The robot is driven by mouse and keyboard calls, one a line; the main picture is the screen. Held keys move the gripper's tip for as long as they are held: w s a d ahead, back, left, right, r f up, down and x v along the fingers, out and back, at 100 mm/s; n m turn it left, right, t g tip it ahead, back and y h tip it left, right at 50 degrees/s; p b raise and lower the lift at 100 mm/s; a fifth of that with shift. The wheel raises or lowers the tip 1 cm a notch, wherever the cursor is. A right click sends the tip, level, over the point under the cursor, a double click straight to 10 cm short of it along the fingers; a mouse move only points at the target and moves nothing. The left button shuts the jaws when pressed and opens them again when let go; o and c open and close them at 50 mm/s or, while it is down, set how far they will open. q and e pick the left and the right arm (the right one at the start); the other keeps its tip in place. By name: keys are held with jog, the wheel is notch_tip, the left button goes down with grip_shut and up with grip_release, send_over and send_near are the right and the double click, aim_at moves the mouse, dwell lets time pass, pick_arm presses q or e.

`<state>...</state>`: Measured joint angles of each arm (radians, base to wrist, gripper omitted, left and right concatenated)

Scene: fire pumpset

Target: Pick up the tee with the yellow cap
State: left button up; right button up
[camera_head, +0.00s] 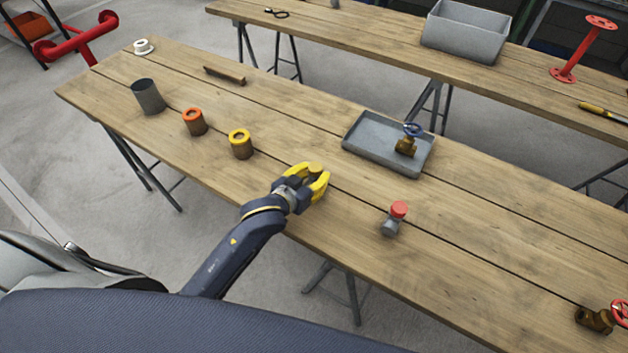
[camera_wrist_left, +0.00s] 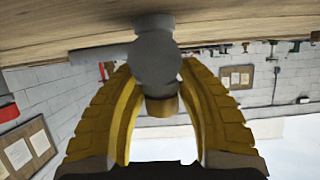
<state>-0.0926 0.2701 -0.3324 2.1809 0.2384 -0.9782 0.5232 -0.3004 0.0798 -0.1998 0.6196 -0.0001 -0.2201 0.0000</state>
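The tee with the yellow cap is a grey fitting (camera_wrist_left: 157,62) in the left wrist view, with a dull yellow cap (camera_wrist_left: 162,105) on its near end. In the head view only the cap (camera_head: 316,169) shows clearly, between the fingers near the table's front edge. The yellow fingers of my left gripper (camera_head: 312,182) stand on both sides of the tee; they also show in the wrist view (camera_wrist_left: 158,75). There is a gap beside the cap, but whether the fingertips touch the grey body is unclear. My right gripper is not in view.
A red-capped grey fitting (camera_head: 395,216) stands to the right on the table (camera_head: 480,260). A grey tray (camera_head: 375,152) holding a blue-handled valve (camera_head: 406,145) lies behind. Yellow (camera_head: 240,144) and orange (camera_head: 195,122) ringed cylinders and a grey cup (camera_head: 148,97) stand left.

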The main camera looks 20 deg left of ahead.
pick_arm(q)
grip_shut()
